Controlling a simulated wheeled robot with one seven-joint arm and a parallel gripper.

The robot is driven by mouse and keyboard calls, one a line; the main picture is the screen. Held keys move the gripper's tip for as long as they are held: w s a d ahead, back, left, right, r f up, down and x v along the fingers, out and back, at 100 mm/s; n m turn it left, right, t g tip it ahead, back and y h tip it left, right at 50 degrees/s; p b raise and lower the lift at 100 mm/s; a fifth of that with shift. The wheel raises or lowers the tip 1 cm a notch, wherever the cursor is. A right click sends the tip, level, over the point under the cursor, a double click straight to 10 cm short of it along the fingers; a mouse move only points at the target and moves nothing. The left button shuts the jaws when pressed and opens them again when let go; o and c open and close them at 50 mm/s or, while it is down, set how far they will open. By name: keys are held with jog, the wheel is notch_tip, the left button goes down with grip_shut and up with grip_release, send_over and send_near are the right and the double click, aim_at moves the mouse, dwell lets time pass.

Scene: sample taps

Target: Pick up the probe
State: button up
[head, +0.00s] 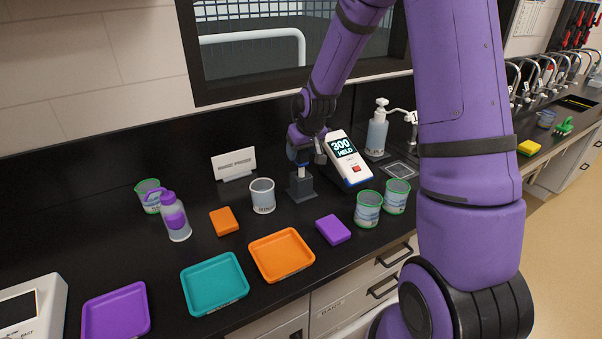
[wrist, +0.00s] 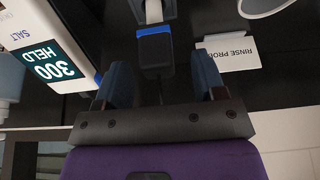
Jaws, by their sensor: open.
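The probe (wrist: 155,50) has a dark handle with a blue band and a pale stem. It sits upright in a dark stand (head: 302,188) on the counter. My gripper (wrist: 161,80) is open, with one finger on each side of the probe's handle in the wrist view; I see no finger touching it. In the head view my gripper (head: 300,152) is right above the stand and hides most of the probe. A white meter (head: 349,158) reading "300 HELD" stands just right of the stand.
A rinse cup (head: 263,196) and a "RINSE PROBE" sign (head: 234,164) are left of the stand. Green-rimmed beakers (head: 368,209) and a soap bottle (head: 377,135) are to the right. Orange (head: 282,256) and teal (head: 215,283) trays lie in front.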

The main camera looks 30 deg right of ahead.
aim_at(301, 172)
jog(key=shift+x, duration=1.95)
jog(key=shift+d, duration=0.1)
jog(key=c, duration=1)
jog(key=shift+o, duration=0.2)
